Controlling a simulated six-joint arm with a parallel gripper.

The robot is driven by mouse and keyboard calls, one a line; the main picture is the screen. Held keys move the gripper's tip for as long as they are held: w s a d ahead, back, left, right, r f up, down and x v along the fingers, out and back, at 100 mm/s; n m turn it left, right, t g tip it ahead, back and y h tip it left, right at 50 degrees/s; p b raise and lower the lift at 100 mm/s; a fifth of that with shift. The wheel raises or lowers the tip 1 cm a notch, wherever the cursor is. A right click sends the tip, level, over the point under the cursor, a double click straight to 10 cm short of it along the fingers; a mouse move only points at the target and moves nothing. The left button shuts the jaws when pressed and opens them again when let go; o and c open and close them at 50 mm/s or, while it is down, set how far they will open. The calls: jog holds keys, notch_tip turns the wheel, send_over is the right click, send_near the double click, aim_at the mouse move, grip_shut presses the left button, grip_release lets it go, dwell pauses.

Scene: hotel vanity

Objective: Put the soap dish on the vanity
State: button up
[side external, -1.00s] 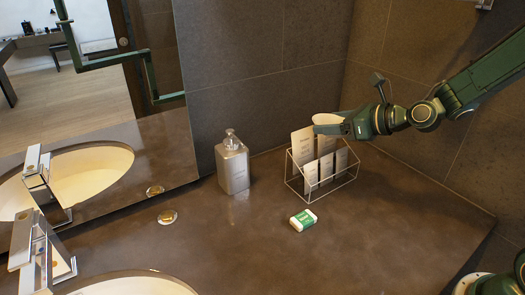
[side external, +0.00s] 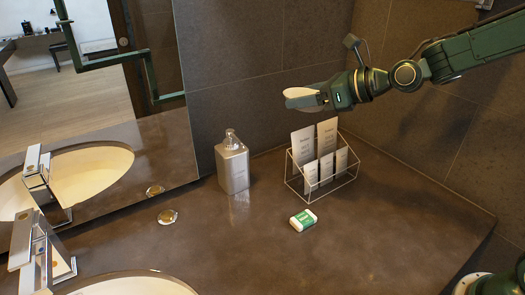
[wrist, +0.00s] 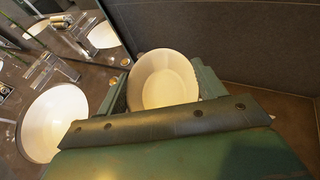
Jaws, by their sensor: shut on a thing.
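My gripper (side external: 322,95) is raised above the back of the vanity (side external: 370,245), over the wire rack. It is shut on a pale oval soap dish (side external: 299,92), which sticks out to the left of the fingers. In the wrist view the cream soap dish (wrist: 163,80) shows as an open oval between the two green fingers (wrist: 165,95). The dish is in the air, clear of the counter.
A wire rack (side external: 322,190) with several cards stands below my gripper. A grey pump bottle (side external: 232,165) stands left of it. A green and white box (side external: 303,220) and a small round item (side external: 167,216) lie on the counter. The sink (side external: 130,284) and tap (side external: 45,240) are at left. The front-right counter is bare.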

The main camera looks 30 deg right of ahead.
jog(key=a+n+g+y, duration=0.3)
jog(key=a+n+y, duration=0.1)
jog(key=a, duration=1.4)
send_over(238, 221)
notch_tip(238, 221, down, 4)
jog(key=f, duration=0.1)
jog(key=shift+f, duration=0.15)
notch_tip(238, 221, down, 16)
jog(key=shift+f, duration=0.15)
jog(key=shift+f, duration=1.75)
